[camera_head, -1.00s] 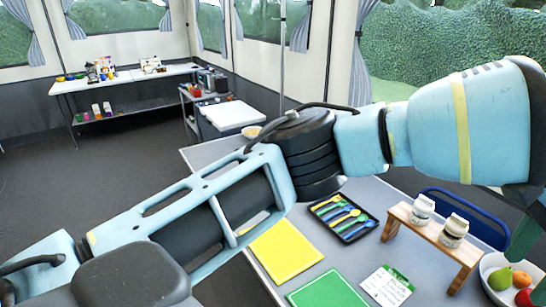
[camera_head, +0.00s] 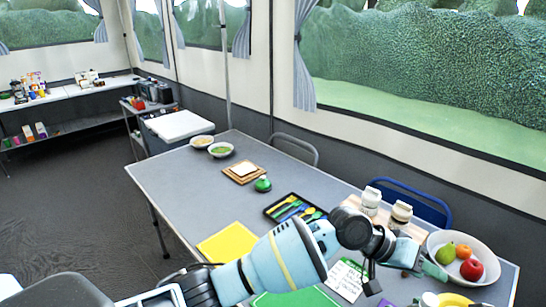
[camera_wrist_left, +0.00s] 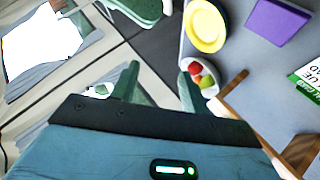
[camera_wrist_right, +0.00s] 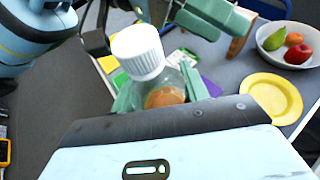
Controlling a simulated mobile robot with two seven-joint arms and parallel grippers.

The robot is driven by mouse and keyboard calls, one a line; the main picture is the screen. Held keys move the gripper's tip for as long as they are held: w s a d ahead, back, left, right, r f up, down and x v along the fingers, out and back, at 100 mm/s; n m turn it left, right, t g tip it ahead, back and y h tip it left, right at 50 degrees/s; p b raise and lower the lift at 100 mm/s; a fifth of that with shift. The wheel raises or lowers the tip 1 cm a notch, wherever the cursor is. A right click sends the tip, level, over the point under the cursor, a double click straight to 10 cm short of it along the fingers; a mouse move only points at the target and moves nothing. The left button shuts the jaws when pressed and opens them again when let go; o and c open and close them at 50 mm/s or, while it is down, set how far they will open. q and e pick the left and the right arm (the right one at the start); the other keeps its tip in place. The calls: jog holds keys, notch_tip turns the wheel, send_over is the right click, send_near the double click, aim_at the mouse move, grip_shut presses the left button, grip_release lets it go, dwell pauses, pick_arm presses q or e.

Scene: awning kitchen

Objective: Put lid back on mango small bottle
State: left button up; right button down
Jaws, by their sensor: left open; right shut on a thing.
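A small clear bottle (camera_wrist_right: 165,97) with orange contents is held in my right gripper (camera_wrist_right: 160,88) in the right wrist view. A white ribbed lid (camera_wrist_right: 138,50) sits at the top of the bottle; whether it is screwed down I cannot tell. My left gripper (camera_head: 434,268) is over the right end of the table in the head view. Its open, empty fingers show in the left wrist view (camera_wrist_left: 160,78). In the right wrist view the left gripper (camera_wrist_right: 215,14) is just beyond and to the right of the lid, apart from it. I cannot make out the bottle in the head view.
A white bowl of fruit (camera_head: 438,240) and a yellow plate (camera_wrist_right: 275,82) are on the table's right end. Two white-topped jars (camera_head: 400,214) stand at the back right. A black cutlery tray (camera_head: 270,211) and a yellow sheet (camera_head: 225,243) lie to the left.

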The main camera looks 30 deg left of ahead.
pick_arm(q)
jog(key=s+a+f+n+t, duration=0.1)
jog(key=s+a+f, duration=0.2)
jog(key=s+f, duration=0.3)
jog(key=s+a+f+n+t+y, duration=0.1)
jog(key=s+a+f+n, duration=0.1)
jog(key=s+f, duration=0.5)
jog(key=s+a+f+n+t+y, duration=0.1)
jog(key=s+a+f, duration=0.3)
jog(key=s+f, duration=0.3)
notch_tip(320, 180, down, 2)
jog(key=shift+s+f, duration=0.1)
jog(key=shift+f, duration=0.15)
jog(key=s+a+f+m+t+y, duration=0.1)
jog(key=s+a+f+y, duration=0.2)
jog(key=s+a, duration=0.4)
jog(key=s+a+f+t+y, duration=0.1)
jog(key=s+a+f+y, duration=0.3)
jog(key=s+a, duration=0.4)
jog(key=a, duration=0.3)
jog(key=shift+s+f+m+y, duration=0.15)
jog(key=shift+f+m+y, duration=0.15)
jog(key=shift+f+m, duration=0.1)
